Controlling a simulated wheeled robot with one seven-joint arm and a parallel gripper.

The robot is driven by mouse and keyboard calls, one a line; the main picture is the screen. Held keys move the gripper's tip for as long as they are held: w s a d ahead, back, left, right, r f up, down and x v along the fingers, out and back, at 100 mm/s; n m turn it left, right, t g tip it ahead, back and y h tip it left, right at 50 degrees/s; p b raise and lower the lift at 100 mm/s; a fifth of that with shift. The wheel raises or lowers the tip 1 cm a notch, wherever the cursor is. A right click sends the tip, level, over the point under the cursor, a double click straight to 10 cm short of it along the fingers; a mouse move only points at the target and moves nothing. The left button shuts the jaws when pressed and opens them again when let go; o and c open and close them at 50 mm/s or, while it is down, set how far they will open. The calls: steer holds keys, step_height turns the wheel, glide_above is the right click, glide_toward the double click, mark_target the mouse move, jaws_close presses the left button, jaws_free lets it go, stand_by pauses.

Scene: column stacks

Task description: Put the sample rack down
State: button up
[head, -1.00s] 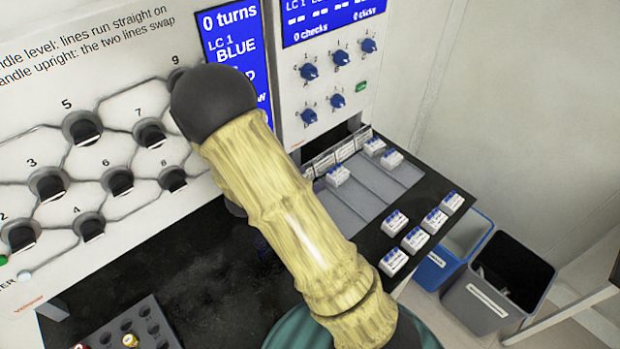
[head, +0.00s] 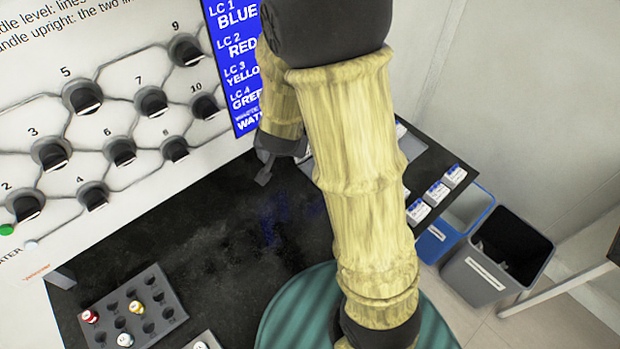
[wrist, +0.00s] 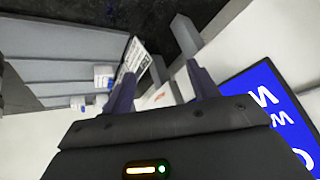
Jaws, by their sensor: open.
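My gripper (wrist: 163,88) is open with nothing between its two fingers in the wrist view. In the head view the gripper (head: 266,172) is partly hidden by my arm, above the black bench near the blue screen. I cannot tell for certain which object is the sample rack. Small white blue-topped racks (head: 437,193) stand at the bench's right side, and more white blocks show in the wrist view (wrist: 103,76) on grey lanes. A dark grey holed rack (head: 167,299) with a few capped vials lies on the bench at lower left.
The wall panel with black knobs (head: 122,152) stands behind the bench (head: 215,260). A blue bin (head: 440,240) and a grey bin (head: 497,262) stand on the floor at right. The middle of the bench is clear. My arm hides much of the grey-lane area.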

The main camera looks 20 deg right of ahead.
steer(key=s+d+r+n+g, duration=0.1)
steer(key=s+r+n+g, duration=0.1)
steer(key=s, duration=0.5)
steer(key=s+r+n+g+y, duration=0.1)
steer(key=s+r+n+g, duration=0.1)
steer(key=s+n, duration=0.2)
steer(key=s, duration=0.3)
steer(key=shift+s+d+y, duration=0.3)
steer(key=shift+s+d, duration=0.1)
steer(key=shift+c, duration=0.2)
